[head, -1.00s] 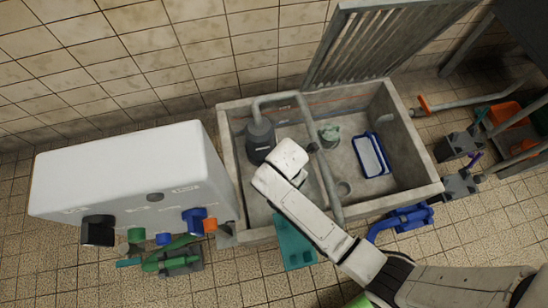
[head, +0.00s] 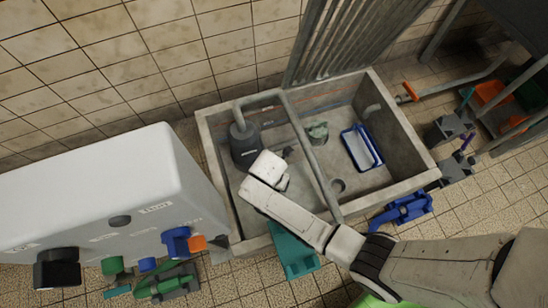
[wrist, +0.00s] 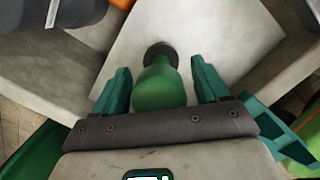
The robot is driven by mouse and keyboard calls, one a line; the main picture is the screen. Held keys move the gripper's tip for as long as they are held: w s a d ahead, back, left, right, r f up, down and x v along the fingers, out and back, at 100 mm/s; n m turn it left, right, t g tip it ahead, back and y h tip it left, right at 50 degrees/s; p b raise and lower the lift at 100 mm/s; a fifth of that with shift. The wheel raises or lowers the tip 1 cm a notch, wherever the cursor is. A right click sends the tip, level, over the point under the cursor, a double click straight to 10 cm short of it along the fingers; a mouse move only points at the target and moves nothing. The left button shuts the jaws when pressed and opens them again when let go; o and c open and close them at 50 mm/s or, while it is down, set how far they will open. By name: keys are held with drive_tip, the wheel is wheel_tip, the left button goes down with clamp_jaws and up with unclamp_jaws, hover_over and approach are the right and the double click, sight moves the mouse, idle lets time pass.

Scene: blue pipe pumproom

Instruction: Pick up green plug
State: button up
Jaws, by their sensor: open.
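In the wrist view, a rounded green plug (wrist: 158,88) with a dark round far end lies between the two teal fingers of my open gripper (wrist: 160,68). Gaps show between it and both fingers, so it is not clamped. A pale flat surface lies behind it. In the head view, my arm reaches over the concrete basin, and the fingers cannot be made out. A green plug-like fitting (head: 112,265) is also on the front of the white box; I cannot tell whether it is the same piece.
The concrete basin (head: 413,158) holds a dark pump (head: 244,148), a pipe and a blue-and-white tray (head: 361,148). The white box (head: 100,195) stands left. A teal piece (head: 293,256) and a blue piece (head: 403,209) are by the basin's front. Pale surfaces close in beside the fingers.

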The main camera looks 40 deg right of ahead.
drive_tip(key=shift+d+f, duration=0.1)
drive_tip(key=shift+f, duration=0.45)
drive_tip(key=shift+r, duration=0.1)
drive_tip(key=c, duration=1.2)
